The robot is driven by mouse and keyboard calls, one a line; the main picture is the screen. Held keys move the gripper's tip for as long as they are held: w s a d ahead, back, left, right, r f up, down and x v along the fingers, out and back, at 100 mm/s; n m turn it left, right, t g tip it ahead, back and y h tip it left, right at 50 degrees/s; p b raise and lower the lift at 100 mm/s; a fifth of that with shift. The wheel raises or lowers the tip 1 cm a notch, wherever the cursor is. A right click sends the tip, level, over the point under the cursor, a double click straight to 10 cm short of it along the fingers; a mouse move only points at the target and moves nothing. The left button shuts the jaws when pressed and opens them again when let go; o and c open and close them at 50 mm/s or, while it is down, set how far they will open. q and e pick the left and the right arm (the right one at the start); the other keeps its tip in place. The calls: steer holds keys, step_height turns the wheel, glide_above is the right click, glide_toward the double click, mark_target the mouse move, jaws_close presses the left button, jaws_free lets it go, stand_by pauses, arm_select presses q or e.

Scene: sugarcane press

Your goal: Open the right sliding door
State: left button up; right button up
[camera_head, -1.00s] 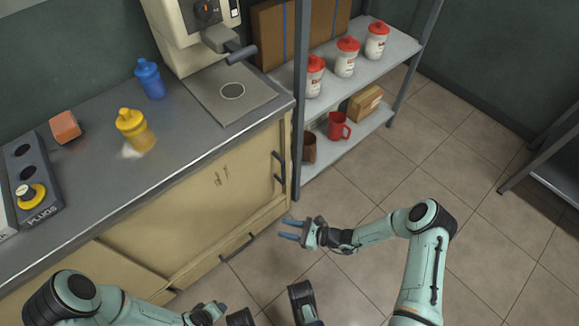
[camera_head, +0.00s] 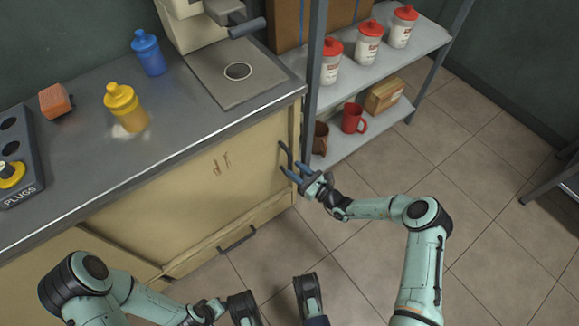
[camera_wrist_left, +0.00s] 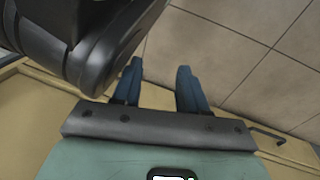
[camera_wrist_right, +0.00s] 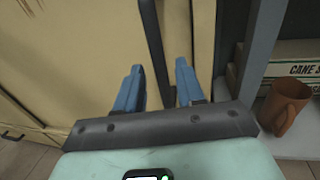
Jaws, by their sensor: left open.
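The right sliding door (camera_head: 205,175) is a pale yellow cabinet panel under the grey counter, with a dark vertical handle (camera_head: 285,158) near its right edge. My right gripper (camera_head: 292,168) is at this handle with its blue fingers apart. In the right wrist view the handle (camera_wrist_right: 153,45) runs down between the open fingertips (camera_wrist_right: 161,68); I cannot tell whether they touch it. My left gripper (camera_head: 214,306) is low at the front, away from the door. In the left wrist view its fingers (camera_wrist_left: 160,68) are apart and empty.
A metal shelf (camera_head: 340,145) with red-lidded jars (camera_head: 368,45), a red mug (camera_head: 354,118) and a brown cup (camera_wrist_right: 285,103) stands close right of the cabinet. A lower bar handle (camera_head: 237,239) sticks out below the door.

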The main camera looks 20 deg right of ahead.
mark_target(291, 167)
steer(key=shift+b+x, duration=0.4)
steer(key=shift+x, duration=1.3)
arm_select(q)
steer(key=shift+s+a+f+g, duration=0.1)
steer(key=shift+s+f+g, duration=0.15)
steer(key=shift+s+f, duration=0.3)
steer(key=shift+s+a+f+g, duration=0.1)
steer(key=shift+s+f+g, duration=0.2)
steer(key=shift+s, duration=0.35)
arm_select(e)
jaws_close()
